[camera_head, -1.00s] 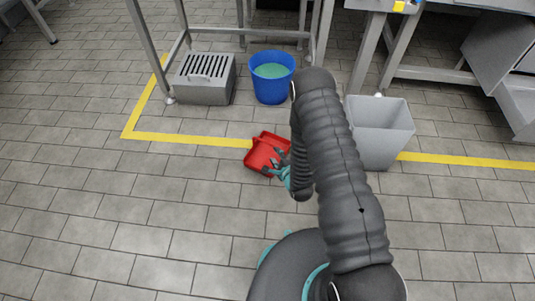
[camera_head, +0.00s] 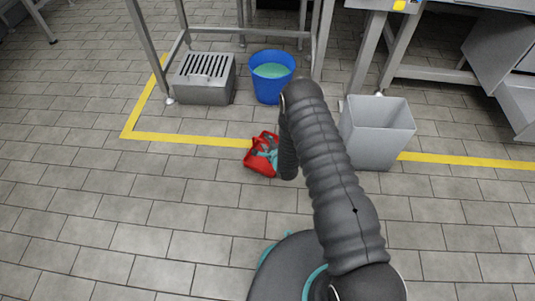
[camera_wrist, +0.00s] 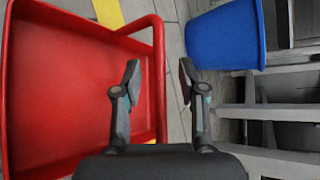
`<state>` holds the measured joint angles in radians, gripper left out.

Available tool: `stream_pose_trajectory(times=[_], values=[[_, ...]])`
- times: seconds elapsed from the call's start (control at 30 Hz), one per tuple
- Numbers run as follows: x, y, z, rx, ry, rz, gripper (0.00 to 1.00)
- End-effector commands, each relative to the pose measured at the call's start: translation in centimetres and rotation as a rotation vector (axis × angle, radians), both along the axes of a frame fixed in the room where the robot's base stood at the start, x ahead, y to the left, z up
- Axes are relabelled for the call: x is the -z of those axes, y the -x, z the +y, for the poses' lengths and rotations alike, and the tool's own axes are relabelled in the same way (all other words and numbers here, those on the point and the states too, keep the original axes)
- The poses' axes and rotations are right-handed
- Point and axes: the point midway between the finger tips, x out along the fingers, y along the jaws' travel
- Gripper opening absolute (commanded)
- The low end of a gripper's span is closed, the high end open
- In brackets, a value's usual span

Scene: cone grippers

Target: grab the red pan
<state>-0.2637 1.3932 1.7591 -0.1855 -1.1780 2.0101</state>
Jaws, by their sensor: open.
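The red pan (camera_head: 258,162) lies on the tiled floor beside the yellow line, partly hidden by my arm and gripper. In the wrist view the pan (camera_wrist: 65,95) fills the left side, with a red bar-like handle along its right edge. My gripper (camera_wrist: 159,76) is open, with one finger on each side of that bar in the picture. I cannot tell whether either finger touches it. In the head view my gripper (camera_head: 270,155) is small and partly hidden by my arm.
A blue bucket (camera_head: 272,84) with greenish contents stands behind the pan. A grey bin (camera_head: 377,132) stands to the right, close to my arm in the picture. A grey slotted box (camera_head: 204,80) is under the metal table frame. Floor to the left and front is clear.

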Motion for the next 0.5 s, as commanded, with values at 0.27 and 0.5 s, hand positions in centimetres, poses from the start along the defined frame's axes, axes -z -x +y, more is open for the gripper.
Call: stream_pose_trajectory(times=[0.27, 0.5], values=[[0.03, -0.02, 0.0, 0.0, 0.0, 0.0, 0.26], [0.04, -0.01, -0.01, 0.001, 0.001, 0.0, 0.0]])
